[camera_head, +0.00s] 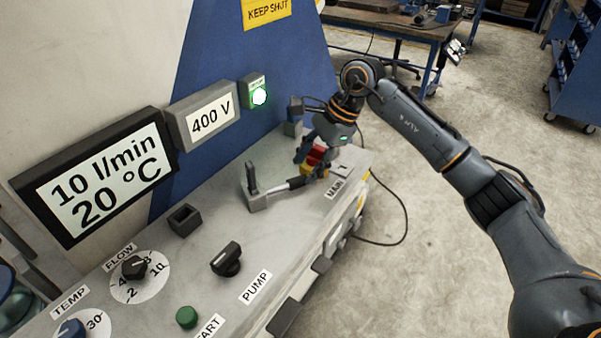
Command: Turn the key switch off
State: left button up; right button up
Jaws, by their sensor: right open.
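No part is labelled as a key switch, and I cannot tell for sure which one it is. A red and yellow switch (315,159) stands at the far right end of the grey panel, beside the MAIN label (334,188). My right gripper (306,162) is at this switch, with its open fingers around or just beside it. The fingers hide part of the switch, and I cannot tell whether they touch it. A black knob (226,260) stands by the PUMP label (256,288). My left gripper is not in view.
A grey block with an upright lever (252,181) and a pale rod stands close left of my right gripper. A small dark socket block (184,220), FLOW dial (135,268) and green button (186,317) are nearer. A display (95,180) and lit 400 V box (208,118) line the back.

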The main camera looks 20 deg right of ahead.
aim_at(300, 178)
jog(key=shift+x, duration=1.9)
grip_shut()
